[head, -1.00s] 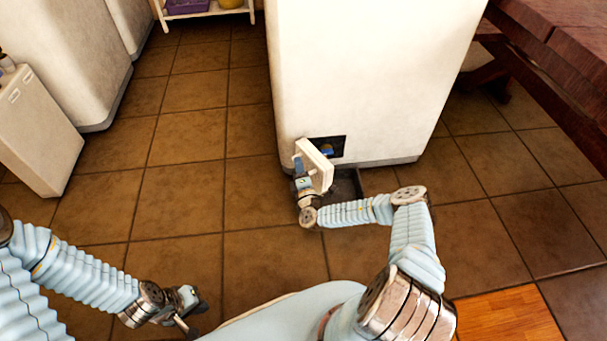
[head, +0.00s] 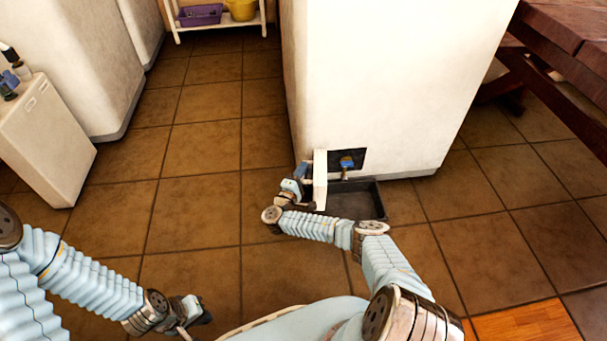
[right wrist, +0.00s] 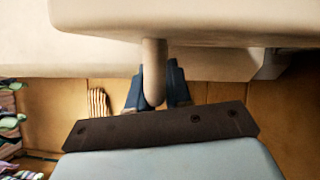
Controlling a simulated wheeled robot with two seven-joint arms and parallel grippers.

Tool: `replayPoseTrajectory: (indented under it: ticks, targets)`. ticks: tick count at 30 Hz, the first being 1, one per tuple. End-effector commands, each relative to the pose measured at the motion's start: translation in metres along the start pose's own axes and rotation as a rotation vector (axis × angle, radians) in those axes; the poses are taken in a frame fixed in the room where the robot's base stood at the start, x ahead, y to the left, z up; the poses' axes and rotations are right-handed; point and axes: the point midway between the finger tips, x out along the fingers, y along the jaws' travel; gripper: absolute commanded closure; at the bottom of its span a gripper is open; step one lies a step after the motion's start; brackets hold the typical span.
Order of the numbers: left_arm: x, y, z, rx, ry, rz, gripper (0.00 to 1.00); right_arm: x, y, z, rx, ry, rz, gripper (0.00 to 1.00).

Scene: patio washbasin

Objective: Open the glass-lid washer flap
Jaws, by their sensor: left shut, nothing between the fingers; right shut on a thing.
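The washer (head: 395,75) is a tall cream-white cabinet; its glass lid is not visible. Its small flap (head: 320,180) near the floor stands swung open, seen almost edge-on, at the left side of a dark recess (head: 333,157) with a blue knob (head: 347,162) inside. My right gripper (head: 300,180) is left of the flap. In the right wrist view the gripper (right wrist: 154,92) is shut on the flap's rounded handle (right wrist: 154,72), which sticks out from the cream panel (right wrist: 200,22). My left gripper (head: 192,316) is shut and empty, low over the floor at bottom left.
A black tray (head: 365,205) lies on the tiled floor below the recess. A cream box (head: 45,140) with bottles stands at left. A wooden table (head: 570,70) is at right. Open tiles (head: 200,155) lie left of the washer.

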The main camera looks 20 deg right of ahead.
Motion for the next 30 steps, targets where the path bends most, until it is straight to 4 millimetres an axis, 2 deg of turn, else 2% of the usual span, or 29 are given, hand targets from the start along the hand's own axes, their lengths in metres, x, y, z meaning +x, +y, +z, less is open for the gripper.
replayPoseTrajectory:
  ticks: [14,15,18,26,30]
  targets:
    - [0.0012,-0.0003,0.0001,0.000,0.000,0.000,1.00,0.0012,-0.0006,-0.0012,-0.001,-0.008,-0.003,1.00]
    - [0.0012,-0.0003,0.0001,0.000,0.000,0.000,1.00,0.0012,-0.0005,-0.0011,-0.001,-0.008,-0.003,0.75]
    - [0.0012,-0.0003,0.0001,0.000,-0.001,0.000,1.00,0.0012,-0.0003,-0.0010,-0.001,-0.008,-0.003,0.60]
    - [0.0010,-0.0002,0.0001,0.000,0.000,0.000,1.00,0.0008,0.0002,-0.0010,-0.001,-0.009,-0.002,0.60]
    - [0.0002,0.0000,0.0000,0.000,0.000,0.000,1.00,-0.0074,0.0004,-0.0018,-0.001,-0.006,-0.002,0.60]
